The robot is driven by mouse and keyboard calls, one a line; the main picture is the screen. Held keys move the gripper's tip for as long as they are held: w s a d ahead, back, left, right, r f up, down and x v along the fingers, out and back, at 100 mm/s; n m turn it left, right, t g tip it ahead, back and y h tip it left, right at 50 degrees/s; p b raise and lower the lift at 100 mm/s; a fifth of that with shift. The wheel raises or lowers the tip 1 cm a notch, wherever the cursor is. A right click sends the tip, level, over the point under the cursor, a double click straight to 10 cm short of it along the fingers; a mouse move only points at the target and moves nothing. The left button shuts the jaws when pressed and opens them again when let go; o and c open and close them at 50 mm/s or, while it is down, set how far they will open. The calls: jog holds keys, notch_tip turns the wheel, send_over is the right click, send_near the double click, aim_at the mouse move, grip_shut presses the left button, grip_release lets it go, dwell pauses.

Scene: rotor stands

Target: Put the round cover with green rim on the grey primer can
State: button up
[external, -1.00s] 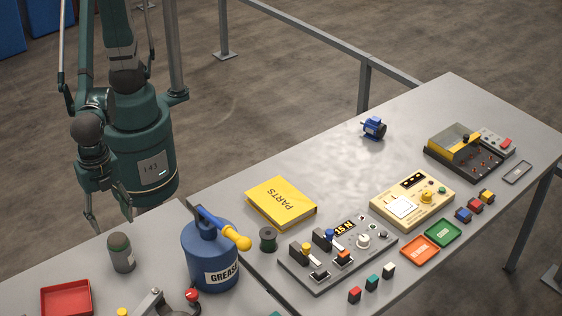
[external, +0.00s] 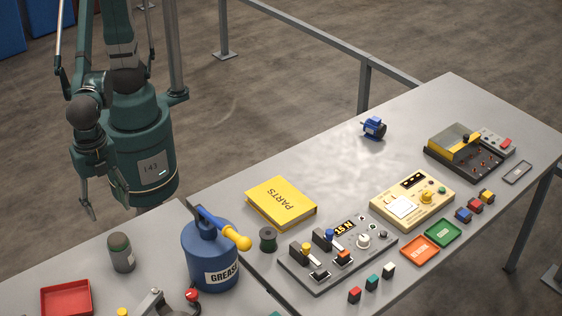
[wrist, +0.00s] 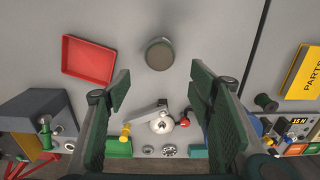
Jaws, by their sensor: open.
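The grey primer can (external: 122,258) stands upright on the near table, left of the blue grease can. A rounded grey top with a green band, which looks like the round cover with green rim (external: 119,241), sits on it. In the wrist view this round top (wrist: 159,55) shows from above, with a thin green edge; it hides most of the can. My gripper (external: 104,207) is open and empty, above and behind the can in the external view. In the wrist view the open fingers (wrist: 160,78) point toward the can, which is apart from them.
A red tray (external: 66,283) lies left of the can. The blue grease can (external: 213,262) with its yellow-tipped spout stands to the right. A dark spool (external: 268,239), yellow parts box (external: 281,204) and switch panel (external: 338,266) are further right. Bare table surrounds the can.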

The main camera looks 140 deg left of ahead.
dwell(0.4)
jog(key=s+a+r+t, duration=0.2)
jog(key=a+r, duration=0.2)
jog(key=a, duration=0.6)
jog(key=s+a+r+t, duration=0.2)
jog(key=s+a+r, duration=0.1)
jog(key=a, duration=0.7)
jog(key=s+a+r+t, duration=0.3)
jog(key=a+r, duration=0.3)
jog(key=a, duration=0.5)
jog(key=shift+s, duration=0.15)
